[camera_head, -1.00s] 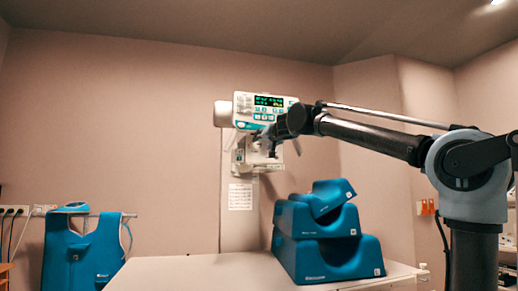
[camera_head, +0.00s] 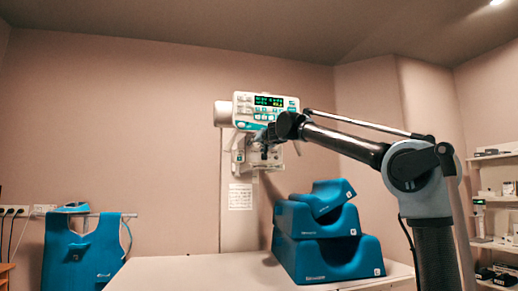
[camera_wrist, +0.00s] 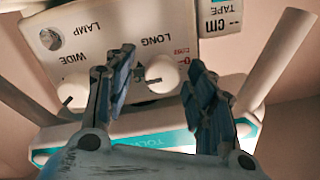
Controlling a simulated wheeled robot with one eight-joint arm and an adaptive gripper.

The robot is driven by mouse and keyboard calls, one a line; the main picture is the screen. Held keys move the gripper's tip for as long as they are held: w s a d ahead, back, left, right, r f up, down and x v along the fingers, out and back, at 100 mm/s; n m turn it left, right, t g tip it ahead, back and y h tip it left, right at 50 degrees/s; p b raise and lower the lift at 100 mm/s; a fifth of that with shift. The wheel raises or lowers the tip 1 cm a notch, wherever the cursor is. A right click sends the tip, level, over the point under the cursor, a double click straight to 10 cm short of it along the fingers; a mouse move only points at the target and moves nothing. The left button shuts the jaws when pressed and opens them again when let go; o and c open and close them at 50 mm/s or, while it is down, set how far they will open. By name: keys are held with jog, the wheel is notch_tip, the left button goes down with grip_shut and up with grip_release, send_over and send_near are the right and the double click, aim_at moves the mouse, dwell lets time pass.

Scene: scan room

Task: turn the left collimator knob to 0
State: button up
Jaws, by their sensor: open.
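The collimator (camera_head: 243,150) hangs under the control panel on the wall-side column. In the wrist view its face (camera_wrist: 110,35) appears upside down, with two round pale knobs and the words LONG, WIDE and LAMP. One knob (camera_wrist: 162,73) lies between the tips of my open gripper (camera_wrist: 160,64); this is the left knob if the view is inverted. I cannot tell whether the fingers touch it. The other knob (camera_wrist: 73,92) is outside the fingers, at left. In the head view my gripper (camera_head: 264,145) is at the collimator front and hides the knobs.
Two pale handles flank the collimator, one at right in the wrist view (camera_wrist: 275,65). The lit control panel (camera_head: 266,103) is just above it. Stacked blue cushions (camera_head: 335,262) stand on the white table (camera_head: 190,272) below my arm. Shelves (camera_head: 490,200) are at far right.

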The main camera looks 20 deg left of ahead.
jog(key=c, duration=1.1)
jog(key=shift+o, duration=0.2)
